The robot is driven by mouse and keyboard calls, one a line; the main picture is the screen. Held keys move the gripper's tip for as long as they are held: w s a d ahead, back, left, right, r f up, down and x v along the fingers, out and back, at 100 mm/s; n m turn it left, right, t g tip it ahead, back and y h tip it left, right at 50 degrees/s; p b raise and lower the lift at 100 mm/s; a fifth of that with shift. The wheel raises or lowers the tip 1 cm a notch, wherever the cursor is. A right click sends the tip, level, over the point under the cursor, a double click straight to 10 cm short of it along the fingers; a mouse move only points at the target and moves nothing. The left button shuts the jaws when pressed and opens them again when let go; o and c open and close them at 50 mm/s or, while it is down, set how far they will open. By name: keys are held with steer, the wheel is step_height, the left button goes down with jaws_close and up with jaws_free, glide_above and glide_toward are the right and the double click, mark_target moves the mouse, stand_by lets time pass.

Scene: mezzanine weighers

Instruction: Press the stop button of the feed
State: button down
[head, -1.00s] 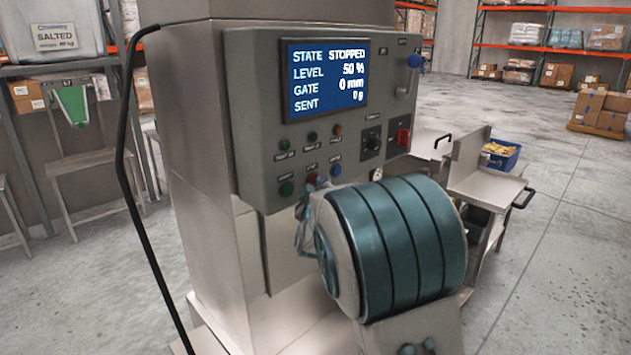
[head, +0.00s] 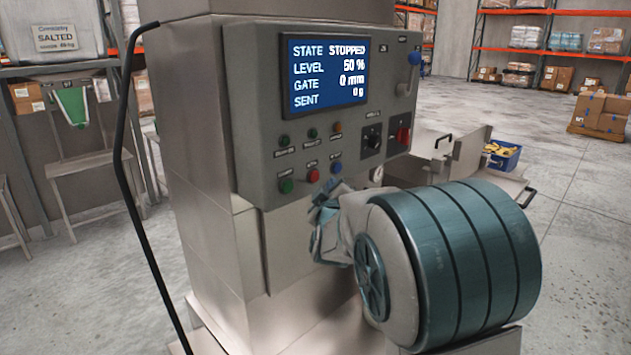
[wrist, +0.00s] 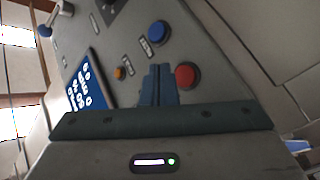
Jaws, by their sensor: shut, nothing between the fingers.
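In the wrist view the shut fingertips (wrist: 159,70) lie beside the red button (wrist: 187,75), with the blue button (wrist: 158,33) above.
A red rotary switch (head: 403,135), a black knob (head: 372,138) and a blue-topped lever (head: 414,60) are on the panel's right. A steel bench with a blue bin (head: 503,156) stands behind right. Open floor lies at right.

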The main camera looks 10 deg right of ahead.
steer(key=shift+s+d+b, duration=0.3)
steer(key=shift+s+d, duration=0.4)
steer(key=shift+s, duration=0.3)
steer(key=s+f+m+g+y, duration=0.1)
steer(key=s+f+g, duration=0.4)
steer(key=s, duration=0.6)
steer(key=s+f+m+g+y, duration=0.1)
steer(key=s+f+m+g, duration=0.3)
steer(key=s, duration=0.8)
steer(key=s+f+m+g+y, duration=0.1)
steer(key=s+f+g, duration=0.4)
steer(key=s, duration=0.6)
steer(key=shift+s+f+m+g, duration=0.35)
steer(key=shift+s+m+g, duration=0.05)
steer(key=shift+m+g, duration=0.45)
steer(key=shift+a, duration=0.15)
